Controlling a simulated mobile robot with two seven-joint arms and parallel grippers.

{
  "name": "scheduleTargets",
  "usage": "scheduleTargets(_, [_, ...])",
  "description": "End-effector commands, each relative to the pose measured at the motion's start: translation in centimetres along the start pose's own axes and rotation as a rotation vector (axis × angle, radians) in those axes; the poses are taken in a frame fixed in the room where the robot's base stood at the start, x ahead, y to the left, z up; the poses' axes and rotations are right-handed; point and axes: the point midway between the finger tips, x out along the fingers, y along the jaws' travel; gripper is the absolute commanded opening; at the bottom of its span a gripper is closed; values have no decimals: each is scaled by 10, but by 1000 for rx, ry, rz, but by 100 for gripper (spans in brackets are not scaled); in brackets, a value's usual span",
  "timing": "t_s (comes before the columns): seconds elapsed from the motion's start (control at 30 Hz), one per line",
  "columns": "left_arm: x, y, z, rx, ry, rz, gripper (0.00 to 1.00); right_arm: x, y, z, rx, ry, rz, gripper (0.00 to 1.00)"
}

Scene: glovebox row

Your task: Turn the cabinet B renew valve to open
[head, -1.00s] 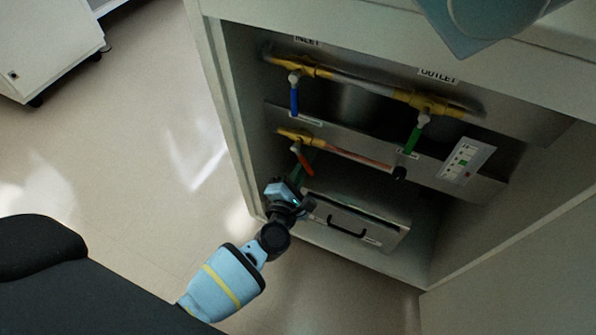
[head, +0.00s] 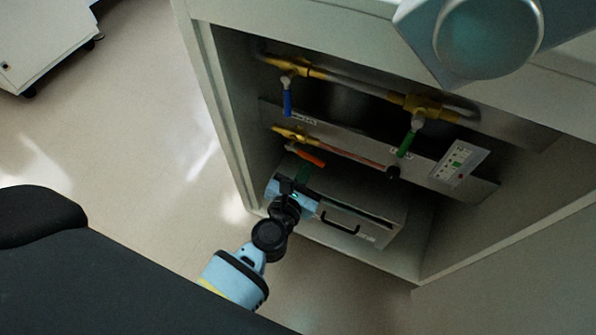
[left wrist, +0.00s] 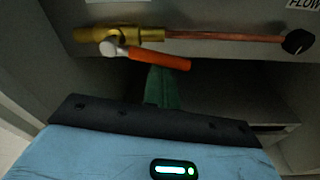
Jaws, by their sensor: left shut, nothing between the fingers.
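The valve with the orange handle (head: 309,157) sits on a brass fitting (head: 295,134) at the left end of the lower copper pipe in the open cabinet. Its name label cannot be read. In the left wrist view the orange handle (left wrist: 158,59) points right, tilted slightly down, nearly in line with the pipe. My left gripper (head: 303,170) is just below the handle, its green fingers shut and empty. In the left wrist view the fingers (left wrist: 162,86) reach up to the handle's underside; whether they touch cannot be told. My right gripper is not in view.
Above are a blue-handled valve (head: 287,98) and a green-handled valve (head: 407,143) on the upper pipe. A black knob (head: 393,173) ends the copper pipe. A drawer box with a black handle (head: 340,222) lies below. The cabinet's left wall (head: 226,130) stands close to my arm.

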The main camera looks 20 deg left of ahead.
Motion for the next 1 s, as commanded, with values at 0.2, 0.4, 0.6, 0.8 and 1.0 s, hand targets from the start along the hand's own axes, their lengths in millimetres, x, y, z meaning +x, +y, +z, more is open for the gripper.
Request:
scheduleTargets(0.2, [-1,0,10,-132,-2,-19,0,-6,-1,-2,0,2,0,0])
scheduleTargets(0.4, [-2,0,15,-127,-1,-19,0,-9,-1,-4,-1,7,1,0])
scheduleTargets(0.6, [-2,0,16,-124,0,-19,0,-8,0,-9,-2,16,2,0])
scheduleTargets(0.8, [-2,1,17,-123,-1,-19,0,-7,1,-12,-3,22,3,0])
scheduleTargets(1.0, [-2,1,18,-123,-3,-18,0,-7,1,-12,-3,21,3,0])
